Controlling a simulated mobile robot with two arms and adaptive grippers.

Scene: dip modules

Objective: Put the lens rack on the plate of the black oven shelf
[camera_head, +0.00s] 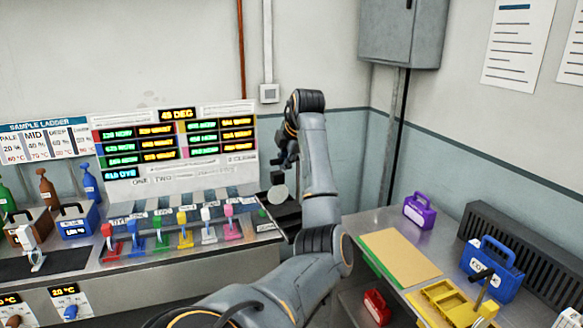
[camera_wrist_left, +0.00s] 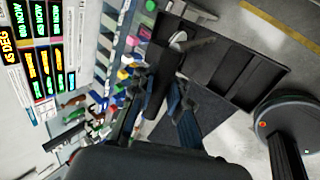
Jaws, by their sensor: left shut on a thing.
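My left gripper (camera_head: 281,163) points down over the right end of the back bench. It is shut on a dark, block-like piece, which I take to be the lens rack (camera_head: 277,178). A pale round disc (camera_head: 278,194) shows just below it. In the left wrist view the dark piece (camera_wrist_left: 157,88) stands between the fingers of my left gripper (camera_wrist_left: 157,112), with the pale disc beyond it. A black tray-like surface (camera_head: 287,217), likely the oven shelf, lies below, partly hidden by my arm. It also shows in the left wrist view (camera_wrist_left: 265,72). The plate cannot be made out clearly. My right gripper is out of view.
A row of coloured levers (camera_head: 183,238) stands left of the black surface, before a lit display board (camera_head: 175,145). On the right bench are a purple case (camera_head: 419,211), a tan board (camera_head: 402,257), a yellow tray (camera_head: 447,299) and a blue case (camera_head: 491,272).

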